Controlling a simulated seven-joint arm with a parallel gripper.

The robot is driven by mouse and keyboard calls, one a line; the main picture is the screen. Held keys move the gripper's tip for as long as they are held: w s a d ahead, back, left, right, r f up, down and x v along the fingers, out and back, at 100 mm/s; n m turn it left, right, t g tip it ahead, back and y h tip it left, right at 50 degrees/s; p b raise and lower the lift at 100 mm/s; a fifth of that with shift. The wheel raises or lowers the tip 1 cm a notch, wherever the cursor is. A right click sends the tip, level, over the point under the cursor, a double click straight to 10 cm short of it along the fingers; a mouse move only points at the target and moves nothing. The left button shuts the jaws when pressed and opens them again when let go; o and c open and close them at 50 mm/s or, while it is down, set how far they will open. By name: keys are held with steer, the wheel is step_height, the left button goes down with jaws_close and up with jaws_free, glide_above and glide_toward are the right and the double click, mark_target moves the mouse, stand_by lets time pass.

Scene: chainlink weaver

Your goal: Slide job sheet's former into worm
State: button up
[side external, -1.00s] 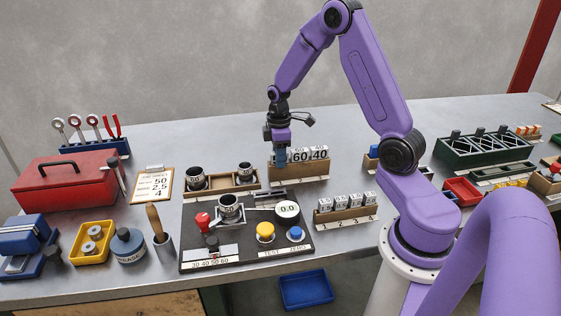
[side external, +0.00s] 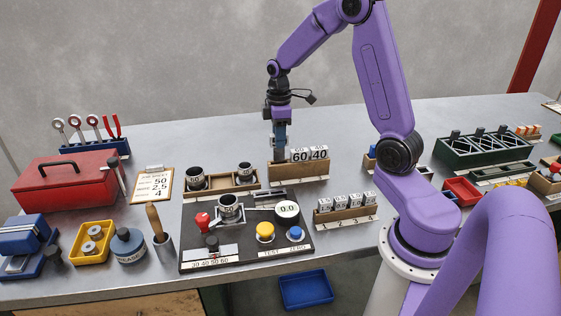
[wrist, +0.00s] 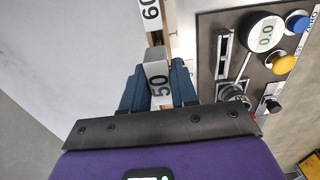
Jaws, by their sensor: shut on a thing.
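My gripper (wrist: 159,88) is shut on the grey-white former marked 50 (wrist: 158,72), with a blue finger on each side of it. In the side view my gripper (side external: 279,145) is at the left end of the wooden former rack (side external: 298,172), where formers 60 (side external: 299,156) and 40 (side external: 319,153) stand. Whether the held former is fully clear of the rack is hard to tell there. A dark cup-like worm (side external: 230,208) sits on the black machine panel (side external: 196,247), nearer the camera and left of my gripper. The job sheet (side external: 152,185) reads 50, 2.5, 4.
A wooden tray (side external: 222,184) with two dark cup-like parts is left of the rack. A rack of small numbered blocks (side external: 346,211) stands right of the panel. The panel has a red knob (side external: 202,220), yellow button (side external: 265,231) and 0.0 dial (side external: 287,210).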

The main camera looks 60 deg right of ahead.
steer(key=shift+r, duration=0.1)
stand_by(0.4)
steer(key=w+a+r+n, duration=0.1)
steer(key=a+r+n, duration=0.3)
steer(key=a, duration=0.7)
steer(key=a+r+n, duration=0.1)
steer(key=a+n, duration=0.4)
steer(key=a, duration=0.6)
steer(key=shift+f, duration=4.9)
steer(key=o, duration=1.1)
